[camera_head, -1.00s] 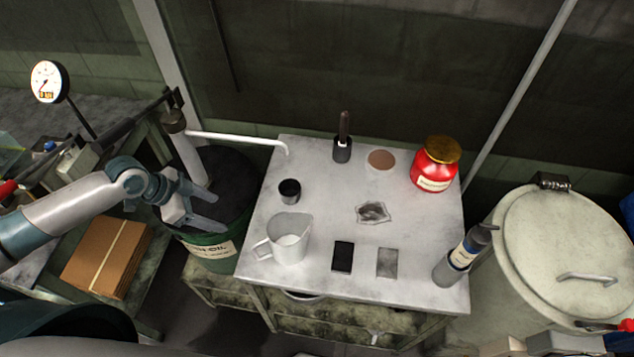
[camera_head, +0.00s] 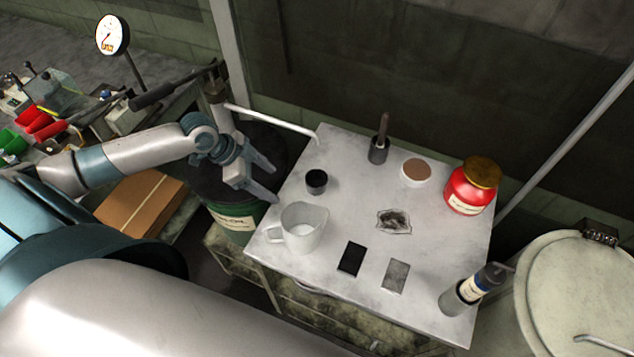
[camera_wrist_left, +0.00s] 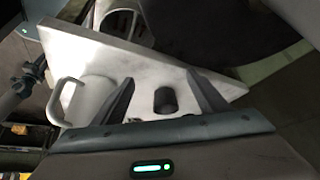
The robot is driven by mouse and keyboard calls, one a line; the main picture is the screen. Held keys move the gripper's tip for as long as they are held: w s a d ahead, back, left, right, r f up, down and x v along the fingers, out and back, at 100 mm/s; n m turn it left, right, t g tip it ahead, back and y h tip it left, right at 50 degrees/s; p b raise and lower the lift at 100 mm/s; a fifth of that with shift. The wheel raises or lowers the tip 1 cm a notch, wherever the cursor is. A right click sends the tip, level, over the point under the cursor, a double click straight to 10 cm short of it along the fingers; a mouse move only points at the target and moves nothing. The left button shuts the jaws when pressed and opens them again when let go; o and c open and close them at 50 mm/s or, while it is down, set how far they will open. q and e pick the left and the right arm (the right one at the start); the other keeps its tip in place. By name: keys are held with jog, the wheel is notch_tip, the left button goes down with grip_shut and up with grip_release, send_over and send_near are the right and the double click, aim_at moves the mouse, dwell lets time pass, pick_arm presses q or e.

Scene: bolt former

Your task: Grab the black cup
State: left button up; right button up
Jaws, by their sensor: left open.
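The black cup (camera_head: 316,182) is a small dark cylinder standing upright near the left edge of the pale table (camera_head: 330,250). In the left wrist view the cup (camera_wrist_left: 165,101) shows between my two finger outlines, beyond them. My left gripper (camera_head: 274,184) is open and empty, just left of the cup and apart from it, by the table's left edge. The right gripper is not in view.
A white jug (camera_head: 303,232) stands just in front of the cup. A dark green drum (camera_head: 237,217) is under my left gripper.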

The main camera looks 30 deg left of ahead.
pick_arm(q)
jog(key=p, duration=0.3)
send_near(316, 179)
jog(key=shift+s+d+f, duration=0.2)
jog(key=shift+s+f, duration=0.4)
jog(key=shift+s+d+f, duration=0.2)
jog(key=shift+s+f, duration=0.4)
jog(key=shift+w+d+f, duration=0.15)
jog(key=shift+w+d, duration=0.2)
jog(key=shift+d, duration=0.05)
jog(key=shift+w+d, duration=0.15)
jog(key=shift+d, duration=0.1)
jog(key=w+d+p, duration=0.1)
jog(key=w+d+f, duration=0.1)
jog(key=shift+d+f+p, duration=0.15)
jog(key=shift+d+p, duration=0.2)
jog(key=shift+p, duration=0.05)
jog(key=shift+w+d+f, duration=0.15)
jog(key=shift+d+f, duration=0.05)
jog(key=shift+f, duration=0.45)
jog(key=c, duration=1.1)
